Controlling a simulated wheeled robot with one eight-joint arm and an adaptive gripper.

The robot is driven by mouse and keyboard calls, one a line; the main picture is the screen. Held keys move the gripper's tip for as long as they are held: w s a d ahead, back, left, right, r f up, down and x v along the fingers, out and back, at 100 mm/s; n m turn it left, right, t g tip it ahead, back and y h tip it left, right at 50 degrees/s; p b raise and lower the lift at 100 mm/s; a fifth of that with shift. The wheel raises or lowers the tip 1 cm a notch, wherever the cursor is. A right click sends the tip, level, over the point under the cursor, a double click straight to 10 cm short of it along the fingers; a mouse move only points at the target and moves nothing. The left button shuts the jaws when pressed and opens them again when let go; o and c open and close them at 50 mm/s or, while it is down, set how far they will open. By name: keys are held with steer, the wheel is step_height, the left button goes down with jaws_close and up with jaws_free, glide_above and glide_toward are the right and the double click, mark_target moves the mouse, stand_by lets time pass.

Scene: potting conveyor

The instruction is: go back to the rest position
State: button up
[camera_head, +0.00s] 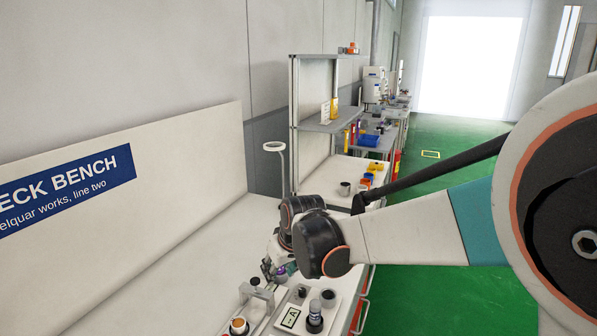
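My arm reaches in from the right edge, across the green floor, to the white bench (170,280). My gripper (270,272) is small and low over the bench, beside a white tray with an "A" label (335,312). Something purple shows at the fingers, but I cannot tell whether it is held or lies behind them. The wrist partly hides the gripper, and its opening does not show clearly.
The tray bears several small dark and grey parts. A grey bracket (257,292) and an orange-topped round part (238,325) stand left of it. The green floor (430,310) is clear.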

steer(key=w+d+r+m+t, duration=0.15)
steer(key=w+d+r, duration=0.25)
steer(key=d, duration=0.4)
steer(key=s+d+r+m+h, duration=0.1)
steer(key=s+d+r+m, duration=0.2)
steer(key=d, duration=0.4)
steer(key=s+d, duration=0.3)
steer(key=s, duration=0.6)
steer(key=s+d+m+h, duration=0.1)
steer(key=s+d, duration=0.3)
steer(key=s, duration=0.6)
steer(key=s+d+m+t, duration=0.1)
steer(key=s+d, duration=0.2)
steer(key=s, duration=0.6)
steer(key=shift+s+d+f+h+b, duration=0.2)
steer(key=shift+d+f+h+b, duration=0.05)
steer(key=shift+f+h+b, duration=0.2)
